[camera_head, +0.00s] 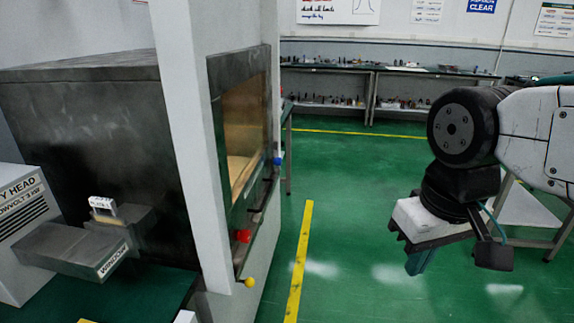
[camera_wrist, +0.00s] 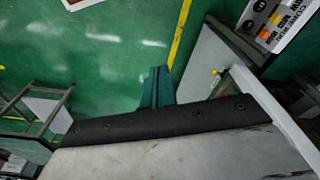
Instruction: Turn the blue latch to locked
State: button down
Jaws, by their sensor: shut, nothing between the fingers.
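The blue latch (camera_head: 278,161) shows as a small blue knob at the far side of the microwave generator's (camera_head: 90,110) opening in the head view. Its exact turn angle is too small to tell. My gripper (camera_head: 418,264) hangs over the floor at the right, well apart from the latch, with its teal fingers pointing down. In the wrist view my gripper (camera_wrist: 157,85) shows its fingers together, with nothing between them. The blue latch is not seen in the wrist view.
A red knob (camera_head: 243,236) and a yellow knob (camera_head: 249,283) sit along the machine's front edge. A white post (camera_head: 190,130) stands beside the opening. Green floor with a yellow line (camera_head: 298,265) lies clear between the machine and my arm. Benches (camera_head: 330,68) stand behind.

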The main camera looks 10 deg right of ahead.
aim_at(274, 161)
jog(key=k, duration=1.3)
jog(key=z, duration=0.55)
jog(key=i, duration=0.55)
jog(key=z, duration=0.6)
jog(key=i, duration=0.7)
jog(key=u, duration=0.7)
jog(key=i, duration=0.85)
jog(key=u, duration=0.85)
